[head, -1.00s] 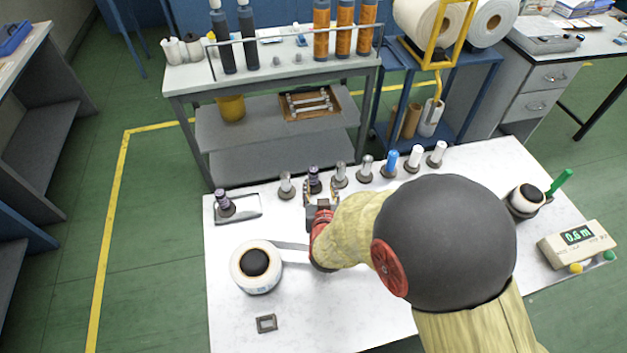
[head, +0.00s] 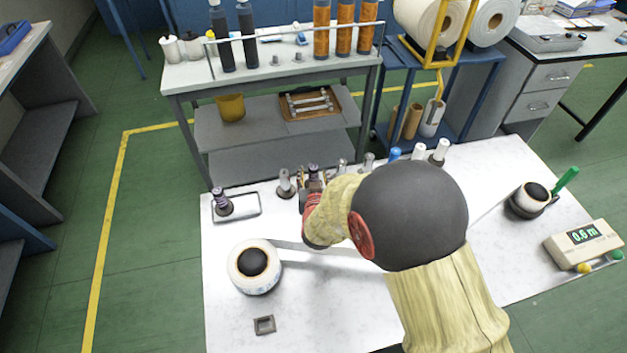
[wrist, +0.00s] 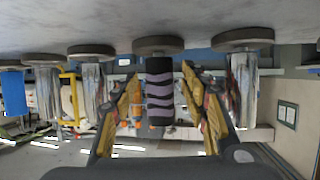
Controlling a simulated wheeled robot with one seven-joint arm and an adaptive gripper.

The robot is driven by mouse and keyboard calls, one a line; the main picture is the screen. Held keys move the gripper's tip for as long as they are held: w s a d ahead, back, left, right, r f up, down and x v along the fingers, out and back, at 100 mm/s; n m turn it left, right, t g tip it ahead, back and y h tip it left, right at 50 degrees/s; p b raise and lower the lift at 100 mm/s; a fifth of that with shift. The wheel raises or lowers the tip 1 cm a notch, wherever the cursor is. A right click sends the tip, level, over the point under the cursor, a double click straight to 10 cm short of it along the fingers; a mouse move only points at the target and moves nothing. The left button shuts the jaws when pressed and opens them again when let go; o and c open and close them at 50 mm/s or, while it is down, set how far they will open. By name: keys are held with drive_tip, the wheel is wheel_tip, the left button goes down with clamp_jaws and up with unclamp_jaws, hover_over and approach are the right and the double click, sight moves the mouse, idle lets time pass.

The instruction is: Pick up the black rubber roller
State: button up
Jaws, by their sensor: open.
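A black roller with purple bands (wrist: 160,92) stands on a round dark base in the row of rollers, at the back edge of the white table. In the head view its top (head: 313,171) shows just beyond my gripper. My gripper (head: 312,183) is open, and in the wrist view, which looks upside down, its fingers (wrist: 161,105) stand on either side of the roller. Small gaps seem to show at both sides; contact cannot be told. A similar banded roller (head: 220,201) stands at the left tray.
A white tape roll (head: 240,270) and small square frame (head: 264,325) lie on the table's left. A counter box (head: 580,245) is at right.

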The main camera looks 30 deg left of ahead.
drive_tip(key=shift+c, duration=0.6)
clamp_jaws()
idle(0.4)
drive_tip(key=shift+w+a+r, duration=0.1)
drive_tip(key=shift+a+r, duration=0.05)
drive_tip(key=shift+r, duration=0.15)
